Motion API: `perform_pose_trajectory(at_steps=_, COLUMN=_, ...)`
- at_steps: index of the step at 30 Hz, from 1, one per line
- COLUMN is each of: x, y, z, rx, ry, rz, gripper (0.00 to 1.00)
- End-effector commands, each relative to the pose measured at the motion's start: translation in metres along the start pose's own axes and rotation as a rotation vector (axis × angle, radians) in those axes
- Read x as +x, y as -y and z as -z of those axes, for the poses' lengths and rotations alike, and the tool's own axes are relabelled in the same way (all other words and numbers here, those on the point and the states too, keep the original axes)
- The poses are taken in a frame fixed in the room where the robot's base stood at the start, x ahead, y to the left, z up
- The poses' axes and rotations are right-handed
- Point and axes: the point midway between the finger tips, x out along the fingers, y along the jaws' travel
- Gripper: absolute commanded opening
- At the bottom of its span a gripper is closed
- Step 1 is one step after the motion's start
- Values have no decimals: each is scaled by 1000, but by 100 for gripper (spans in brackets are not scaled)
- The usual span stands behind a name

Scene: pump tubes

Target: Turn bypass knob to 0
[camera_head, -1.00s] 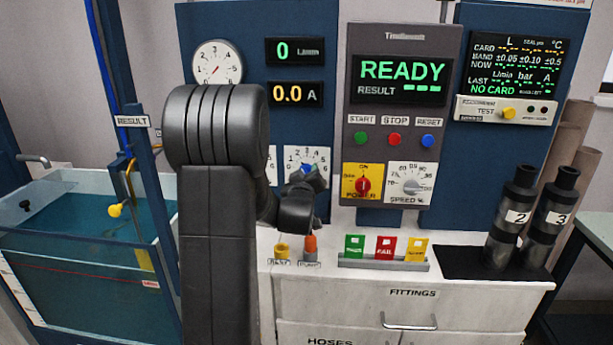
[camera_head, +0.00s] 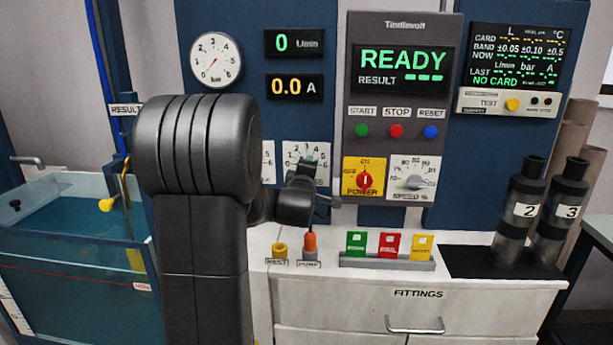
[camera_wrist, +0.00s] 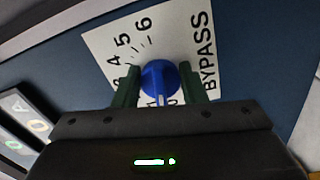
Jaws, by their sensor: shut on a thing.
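The bypass knob (camera_wrist: 160,78) is round and blue, on a white dial plate (camera_wrist: 185,35) lettered BYPASS. My gripper (camera_wrist: 160,84) is shut on the knob, with one dark green finger on each side of it. The figures 5 and 6 show beyond the knob in the wrist view. A white mark is on the knob's near side, close to figures partly hidden by my gripper, so I cannot tell the exact setting. In the head view my gripper (camera_head: 303,168) is in front of the dial plate (camera_head: 316,150) and hides the knob.
The red power knob (camera_head: 365,180) and the speed knob (camera_head: 414,182) are just right of the dial. The orange pump plug (camera_head: 310,243) and yellow rest plug (camera_head: 280,250) stand below. A water tank (camera_head: 70,250) is at left.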

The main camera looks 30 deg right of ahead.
Motion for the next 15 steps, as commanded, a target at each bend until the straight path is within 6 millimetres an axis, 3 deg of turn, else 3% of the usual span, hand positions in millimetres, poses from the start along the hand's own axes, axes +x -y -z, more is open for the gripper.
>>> perform_pose_trajectory(at_steps=15, x=0, y=-1, z=0, rx=-223, ry=0, rz=0, gripper=15)
